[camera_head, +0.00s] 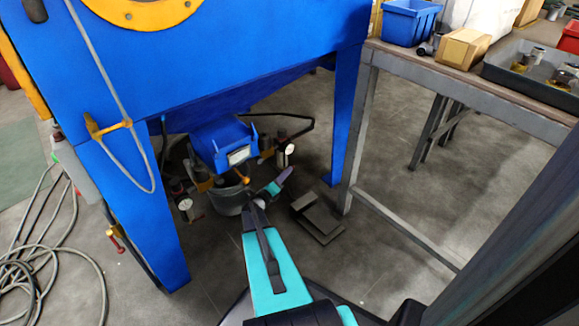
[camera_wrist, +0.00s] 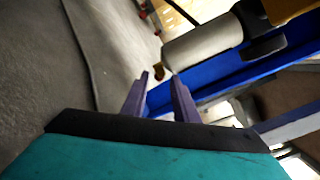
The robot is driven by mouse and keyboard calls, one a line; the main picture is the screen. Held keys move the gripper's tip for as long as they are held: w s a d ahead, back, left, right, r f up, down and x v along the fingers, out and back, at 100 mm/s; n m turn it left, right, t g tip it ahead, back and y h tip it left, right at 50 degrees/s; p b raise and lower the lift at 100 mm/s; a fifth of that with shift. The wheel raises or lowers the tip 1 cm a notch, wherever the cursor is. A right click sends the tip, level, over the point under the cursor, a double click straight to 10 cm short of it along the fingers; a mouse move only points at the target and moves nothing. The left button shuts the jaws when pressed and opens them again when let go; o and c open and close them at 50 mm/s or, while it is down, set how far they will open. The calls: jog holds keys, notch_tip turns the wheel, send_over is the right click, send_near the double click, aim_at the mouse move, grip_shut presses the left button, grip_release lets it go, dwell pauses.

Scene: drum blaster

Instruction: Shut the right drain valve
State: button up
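My gripper (camera_wrist: 160,78) shows two purple fingers standing apart with nothing between them. In the head view the gripper (camera_head: 284,176) is under the blue machine, beside a hanging cluster of pipes and fittings. In the wrist view a pale grey cylinder (camera_wrist: 203,42) in a dark bracket lies just beyond the fingers, up and to the right. A small brownish fitting (camera_wrist: 158,72) shows at its near end, close to the fingertips; contact cannot be told. I cannot tell which part is the right drain valve, or its handle position.
The blue machine (camera_head: 230,60) stands on blue legs (camera_head: 345,130) around my arm. A grey bucket (camera_head: 230,200) sits beneath it. A grey bottle (camera_head: 75,170) and red-handled fitting (camera_head: 117,243) are at the left leg. Hoses (camera_head: 35,270) lie left; a workbench (camera_head: 470,85) stands right.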

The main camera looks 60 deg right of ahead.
jog(key=shift+a+p, duration=0.65)
jog(key=shift+a, duration=1.85)
